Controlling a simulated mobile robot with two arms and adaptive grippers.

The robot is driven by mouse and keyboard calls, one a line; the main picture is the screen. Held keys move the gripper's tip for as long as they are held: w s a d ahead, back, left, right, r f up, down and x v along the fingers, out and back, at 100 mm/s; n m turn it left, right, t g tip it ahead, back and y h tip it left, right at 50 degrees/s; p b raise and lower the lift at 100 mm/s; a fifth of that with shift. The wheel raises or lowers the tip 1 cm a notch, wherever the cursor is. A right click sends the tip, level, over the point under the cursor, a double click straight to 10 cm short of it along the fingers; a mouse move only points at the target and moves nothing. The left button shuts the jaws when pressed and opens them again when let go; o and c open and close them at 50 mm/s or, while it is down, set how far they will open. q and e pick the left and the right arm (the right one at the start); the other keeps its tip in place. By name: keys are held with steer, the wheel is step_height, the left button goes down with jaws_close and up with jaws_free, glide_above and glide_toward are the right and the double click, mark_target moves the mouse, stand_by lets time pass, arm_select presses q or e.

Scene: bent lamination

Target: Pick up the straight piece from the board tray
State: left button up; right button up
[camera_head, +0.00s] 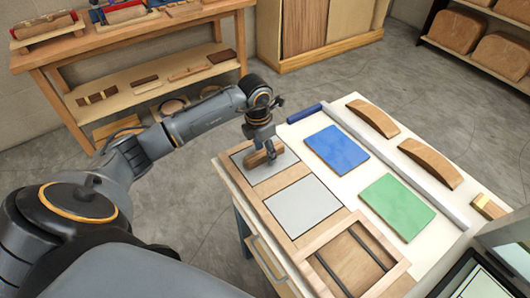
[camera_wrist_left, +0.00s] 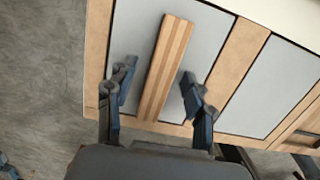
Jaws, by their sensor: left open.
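The straight piece (camera_wrist_left: 166,66) is a striped strip of laminated wood. It lies on a grey panel of the wooden board tray (camera_wrist_left: 239,55). In the head view the piece (camera_head: 257,159) is partly covered by my left gripper (camera_head: 264,152), at the far left section of the tray (camera_head: 285,228). In the wrist view my left gripper (camera_wrist_left: 156,86) is open, with one finger on each side of the piece's near part. A gap shows between each finger and the wood. My right gripper is out of view.
Right of the tray, a blue pad (camera_head: 337,148) and a green pad (camera_head: 397,207) lie on a white surface. Curved wooden pieces (camera_head: 431,162) lie beyond a long grey bar (camera_head: 400,165). A framed wooden section (camera_head: 352,259) is at the tray's near end.

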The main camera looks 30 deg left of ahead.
arm_select(q)
jaws_close()
steer(key=shift+r, duration=0.1)
